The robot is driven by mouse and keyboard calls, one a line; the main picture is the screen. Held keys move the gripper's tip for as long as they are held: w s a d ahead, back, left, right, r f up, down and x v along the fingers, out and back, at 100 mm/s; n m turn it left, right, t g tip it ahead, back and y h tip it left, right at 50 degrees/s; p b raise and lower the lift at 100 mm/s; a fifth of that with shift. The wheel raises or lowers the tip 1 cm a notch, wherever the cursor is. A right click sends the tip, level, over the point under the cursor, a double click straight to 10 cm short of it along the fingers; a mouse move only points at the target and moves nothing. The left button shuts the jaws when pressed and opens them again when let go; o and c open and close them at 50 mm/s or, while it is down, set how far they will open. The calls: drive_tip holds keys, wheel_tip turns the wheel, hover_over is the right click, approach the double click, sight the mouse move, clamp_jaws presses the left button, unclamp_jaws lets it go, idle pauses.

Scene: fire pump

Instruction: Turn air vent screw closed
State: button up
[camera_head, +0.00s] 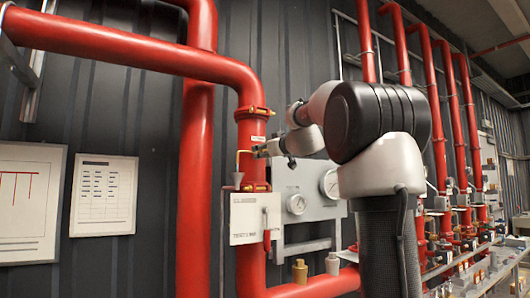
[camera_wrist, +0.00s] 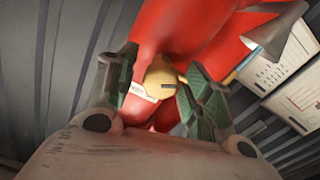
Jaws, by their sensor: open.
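The brass air vent screw (camera_wrist: 163,76), with a dark slot in its face, sits on the red pipe in the wrist view. My gripper (camera_wrist: 157,80) is open, with one green finger on each side of the screw. I cannot tell whether either finger touches it. In the head view my gripper (camera_head: 262,149) is at the vertical red pipe, beside a thin brass tube (camera_head: 238,160). The screw itself cannot be made out there.
A grey funnel (camera_head: 235,181) stands just below the brass tube and also shows in the wrist view (camera_wrist: 275,32). A white sign box (camera_head: 246,222) and a grey gauge panel (camera_head: 306,190) are below. Framed sheets (camera_head: 104,195) hang on the wall at left.

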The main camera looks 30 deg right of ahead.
drive_tip(key=c, duration=1)
drive_tip(key=shift+m, duration=0.3)
drive_tip(key=m, duration=0.9)
drive_tip(key=shift+d+m, duration=0.15)
drive_tip(key=shift+m, duration=0.25)
drive_tip(key=m, duration=0.3)
drive_tip(key=shift+f+m, duration=0.1)
drive_tip(key=shift+m, duration=0.2)
drive_tip(key=m, duration=0.3)
drive_tip(key=shift+m, duration=0.3)
drive_tip(key=m, duration=0.6)
drive_tip(key=shift+f, duration=0.15)
drive_tip(key=shift+m, duration=0.3)
